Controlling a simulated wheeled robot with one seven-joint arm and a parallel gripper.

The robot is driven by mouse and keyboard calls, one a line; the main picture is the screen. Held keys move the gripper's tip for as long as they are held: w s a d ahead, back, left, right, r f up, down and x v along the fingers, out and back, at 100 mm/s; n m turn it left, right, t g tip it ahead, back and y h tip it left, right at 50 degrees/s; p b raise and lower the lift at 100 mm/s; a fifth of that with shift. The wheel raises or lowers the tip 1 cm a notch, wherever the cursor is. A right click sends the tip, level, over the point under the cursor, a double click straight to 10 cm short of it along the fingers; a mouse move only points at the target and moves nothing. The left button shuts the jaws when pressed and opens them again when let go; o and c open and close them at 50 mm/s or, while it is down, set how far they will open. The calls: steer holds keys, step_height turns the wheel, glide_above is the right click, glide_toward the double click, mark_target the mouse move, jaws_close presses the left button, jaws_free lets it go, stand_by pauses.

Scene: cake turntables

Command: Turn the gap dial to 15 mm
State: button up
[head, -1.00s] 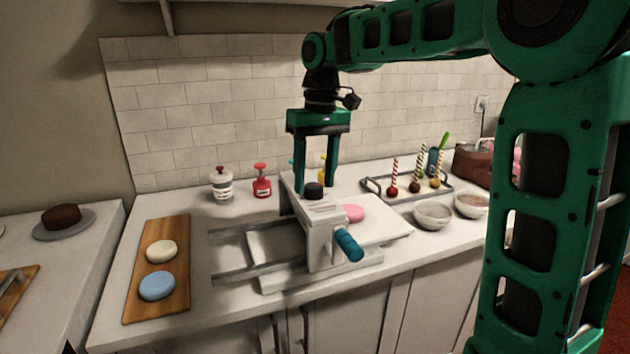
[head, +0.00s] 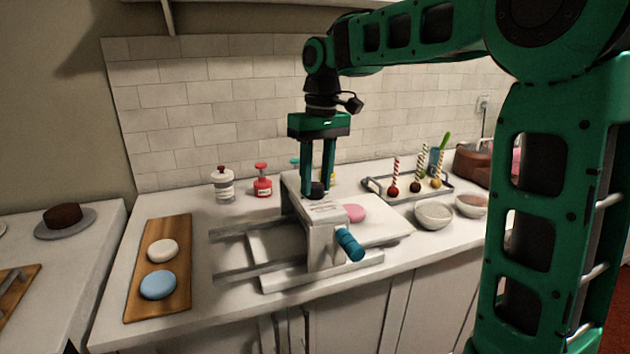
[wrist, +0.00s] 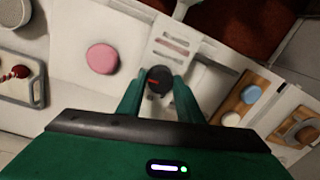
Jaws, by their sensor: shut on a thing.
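The gap dial (head: 318,189) is a small black knob on top of a white sheeter-like machine (head: 326,222) with a blue crank handle (head: 349,244). In the wrist view the dial (wrist: 158,79) shows a red mark on its top. My gripper (head: 318,193) points down from above, its two green fingers on either side of the dial. In the wrist view my gripper (wrist: 160,88) is shut on the dial. Printed scale lines (wrist: 172,42) show beside the dial, too small to read. The set gap cannot be read.
A pink disc (head: 354,213) lies on the machine's right bed. A wooden board (head: 178,293) with a white and a blue disc is at left. A red bottle (head: 262,182) and a white bottle (head: 223,186) stand behind. Bowls (head: 433,216) and a tray (head: 377,186) are at right.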

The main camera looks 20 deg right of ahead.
mark_target(317, 183)
steer(key=n, duration=0.4)
steer(key=shift+w, duration=0.1)
steer(key=shift+d+n, duration=0.1)
steer(key=shift+n, duration=1.8)
steer(key=shift+w, duration=0.1)
steer(key=o, duration=1)
steer(key=shift+o, duration=0.2)
step_height(317, 183, up, 11)
steer(key=shift+w+d+f, duration=0.2)
steer(key=shift+w, duration=0.25)
